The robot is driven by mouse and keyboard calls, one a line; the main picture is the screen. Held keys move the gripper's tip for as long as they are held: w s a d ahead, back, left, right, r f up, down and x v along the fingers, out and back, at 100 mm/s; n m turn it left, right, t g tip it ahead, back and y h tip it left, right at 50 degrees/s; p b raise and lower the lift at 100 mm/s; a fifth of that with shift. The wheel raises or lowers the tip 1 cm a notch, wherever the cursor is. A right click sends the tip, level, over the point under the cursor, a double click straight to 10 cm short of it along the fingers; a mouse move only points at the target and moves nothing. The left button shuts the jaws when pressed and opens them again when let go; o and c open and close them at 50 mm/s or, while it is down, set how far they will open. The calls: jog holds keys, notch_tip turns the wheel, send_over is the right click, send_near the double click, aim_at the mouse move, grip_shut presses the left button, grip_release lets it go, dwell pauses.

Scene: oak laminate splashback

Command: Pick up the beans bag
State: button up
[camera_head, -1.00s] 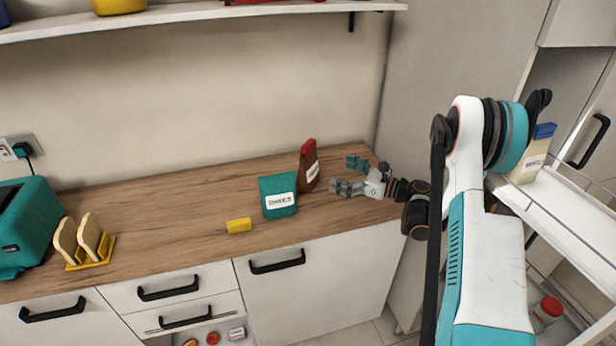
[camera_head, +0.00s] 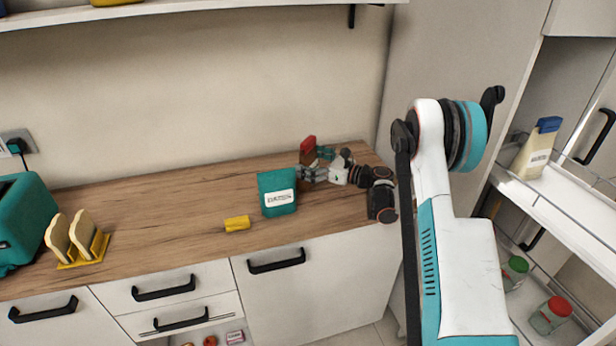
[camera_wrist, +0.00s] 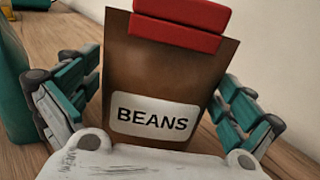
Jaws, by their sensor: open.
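The beans bag (camera_wrist: 165,85) is brown with a red clip on top and a white label reading BEANS. It stands upright on the wooden counter. In the head view the bag (camera_head: 308,146) is partly hidden behind my gripper (camera_head: 318,164). In the wrist view my gripper (camera_wrist: 155,110) is open, with one teal-padded finger on each side of the bag. A narrow gap seems to show beside the bag on the left; I cannot tell whether the right finger touches it.
A teal bag (camera_head: 278,193) stands close to the left of my gripper. A yellow block (camera_head: 237,224) lies in front of it. A toast rack (camera_head: 83,243) and teal toaster (camera_head: 22,222) are at far left. The back-middle counter (camera_head: 170,205) is clear.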

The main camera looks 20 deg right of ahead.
jog(key=c, duration=1.8)
jog(key=shift+r, duration=0.1)
